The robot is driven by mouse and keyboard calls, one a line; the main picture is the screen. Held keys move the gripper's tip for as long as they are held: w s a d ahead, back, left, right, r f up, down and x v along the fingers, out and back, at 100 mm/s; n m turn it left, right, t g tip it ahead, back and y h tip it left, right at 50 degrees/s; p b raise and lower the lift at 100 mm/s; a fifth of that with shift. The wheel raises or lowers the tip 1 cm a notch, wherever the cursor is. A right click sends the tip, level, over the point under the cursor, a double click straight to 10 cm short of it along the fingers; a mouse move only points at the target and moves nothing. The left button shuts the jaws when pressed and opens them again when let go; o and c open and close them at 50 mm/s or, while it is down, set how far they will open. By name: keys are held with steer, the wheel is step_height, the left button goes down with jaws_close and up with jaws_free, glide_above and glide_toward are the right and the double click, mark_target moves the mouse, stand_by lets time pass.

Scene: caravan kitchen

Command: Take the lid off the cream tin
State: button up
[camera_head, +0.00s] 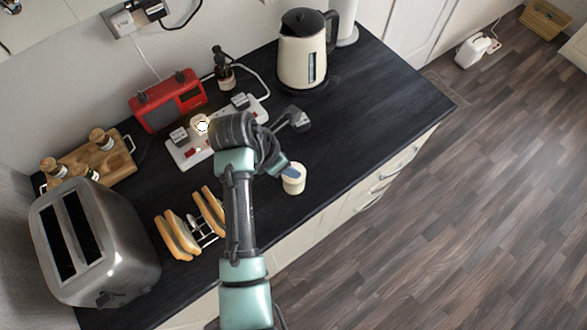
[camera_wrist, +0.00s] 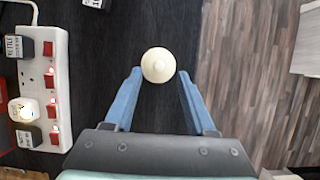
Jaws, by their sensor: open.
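The cream tin (camera_head: 293,185) stands upright on the black worktop near its front edge, right of my arm. In the wrist view its round cream lid (camera_wrist: 158,65), with a small raised knob in the middle, is seen from above and is on the tin. My gripper (camera_wrist: 160,74) is open, with its blue fingertips on the left and right of the lid and dark gaps between. In the head view a blue finger of my gripper (camera_head: 289,172) overlaps the tin's top. The height of the fingertips against the lid is hard to tell.
A white power strip (camera_head: 190,150) with plugs lies left of my gripper. A cream kettle (camera_head: 303,55) stands at the back. A toast rack (camera_head: 200,228), steel toaster (camera_head: 92,240) and red radio (camera_head: 168,100) are to the left. Worktop right of the tin is clear.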

steer(key=shift+p+x, duration=0.4)
steer(key=shift+x, duration=1.7)
jaws_close()
